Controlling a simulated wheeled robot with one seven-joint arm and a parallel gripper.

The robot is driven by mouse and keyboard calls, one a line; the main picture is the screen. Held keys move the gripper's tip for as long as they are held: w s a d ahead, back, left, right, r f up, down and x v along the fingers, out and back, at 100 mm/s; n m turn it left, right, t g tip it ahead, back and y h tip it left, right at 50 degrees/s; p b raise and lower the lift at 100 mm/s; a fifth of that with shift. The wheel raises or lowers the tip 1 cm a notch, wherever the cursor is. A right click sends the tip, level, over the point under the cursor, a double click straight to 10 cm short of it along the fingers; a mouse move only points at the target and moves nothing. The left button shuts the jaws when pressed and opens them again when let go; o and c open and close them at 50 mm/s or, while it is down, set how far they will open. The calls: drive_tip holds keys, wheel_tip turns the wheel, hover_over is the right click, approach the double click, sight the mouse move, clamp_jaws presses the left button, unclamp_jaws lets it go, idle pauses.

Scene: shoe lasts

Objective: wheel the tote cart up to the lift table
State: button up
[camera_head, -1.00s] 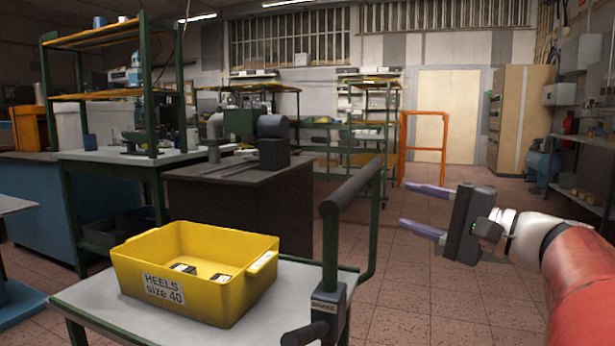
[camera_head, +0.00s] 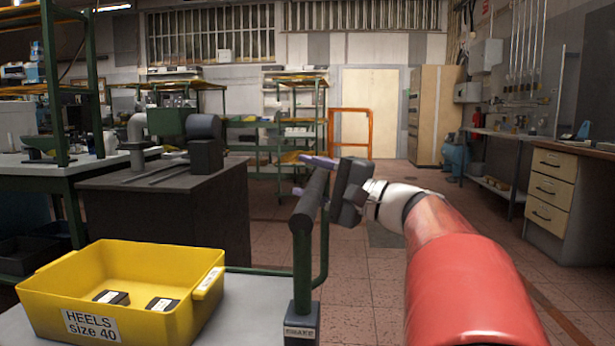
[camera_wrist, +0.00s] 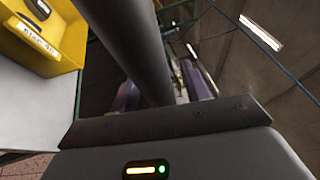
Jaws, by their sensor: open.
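The tote cart (camera_head: 245,312) stands at the front left, with a grey top and a green frame. A yellow tote (camera_head: 190,325) labelled "HEELS size 40" rides on it with two dark blocks inside. The cart's dark handle bar (camera_head: 313,196) rises at its right end above a box marked "BRAKE" (camera_head: 301,332). My gripper (camera_head: 308,175) is open at the upper part of this bar. In the wrist view the bar (camera_wrist: 135,50) runs between my two purple fingers; whether they touch it I cannot tell. I cannot pick out the lift table.
A dark workbench (camera_head: 175,215) with machines stands behind the cart. An orange frame (camera_head: 350,112) and shelving stand farther back. A drawer bench (camera_head: 560,195) lines the right side. Tiled floor (camera_head: 400,255) is open between the dark workbench and the drawer bench.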

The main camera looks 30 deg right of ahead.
drive_tip(key=shift+w+a, duration=0.15)
drive_tip(key=shift+w, duration=0.05)
clamp_jaws()
idle(0.3)
